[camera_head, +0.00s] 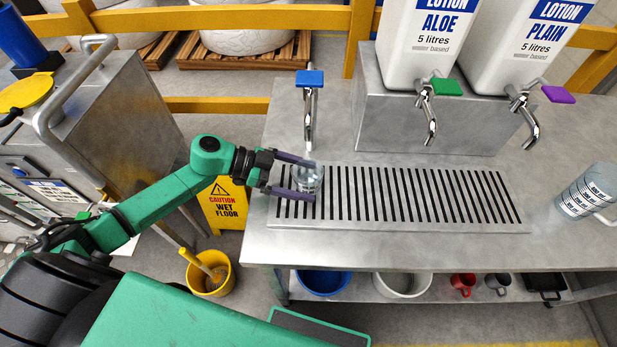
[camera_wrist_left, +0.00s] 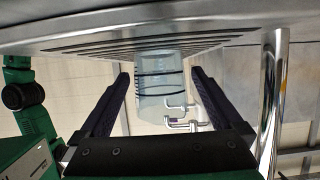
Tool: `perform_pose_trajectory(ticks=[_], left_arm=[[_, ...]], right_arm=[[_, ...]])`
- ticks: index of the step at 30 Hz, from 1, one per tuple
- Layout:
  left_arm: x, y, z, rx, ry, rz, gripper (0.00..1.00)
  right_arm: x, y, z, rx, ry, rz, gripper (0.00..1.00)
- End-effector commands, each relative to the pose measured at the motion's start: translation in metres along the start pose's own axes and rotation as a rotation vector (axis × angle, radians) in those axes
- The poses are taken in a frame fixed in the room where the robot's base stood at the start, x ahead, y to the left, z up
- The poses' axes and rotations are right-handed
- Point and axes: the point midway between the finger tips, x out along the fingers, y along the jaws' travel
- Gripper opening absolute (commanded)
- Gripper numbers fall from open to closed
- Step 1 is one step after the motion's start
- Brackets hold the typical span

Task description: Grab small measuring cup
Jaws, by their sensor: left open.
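The small measuring cup (camera_head: 309,180) is clear with dark marks and stands on the left end of the slotted drip tray (camera_head: 400,226), below the blue-handled tap (camera_head: 309,100). My left gripper (camera_head: 314,181) reaches in from the left at cup height. Its two dark fingers are open, one on the far side of the cup and one on the near side. In the left wrist view, which is upside down, the cup (camera_wrist_left: 160,82) shows between the open fingertips, with gaps on both sides. My right gripper is not in view.
A larger measuring jug (camera_head: 588,190) stands at the table's right end. Two lotion containers (camera_head: 425,45) with green and purple taps sit on a metal block (camera_head: 430,130) behind the tray. A metal cabinet (camera_head: 120,110) with a handle stands left. A yellow bucket (camera_head: 209,272) is on the floor.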

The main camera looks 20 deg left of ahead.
Motion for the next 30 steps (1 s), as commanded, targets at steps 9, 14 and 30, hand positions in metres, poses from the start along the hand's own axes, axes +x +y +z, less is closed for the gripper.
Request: perform_pose_trajectory(ticks=[9,14,30], left_arm=[[0.0146,0.0008,0.0009,-0.002,-0.001,0.001,1.0],[0.0143,0.0008,0.001,-0.002,-0.001,0.001,0.39],[0.0107,0.0001,-0.0062,0.001,-0.002,-0.001,0.05]], right_arm=[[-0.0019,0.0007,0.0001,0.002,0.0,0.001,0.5],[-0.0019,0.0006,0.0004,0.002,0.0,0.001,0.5],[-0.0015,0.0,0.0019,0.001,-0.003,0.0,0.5]])
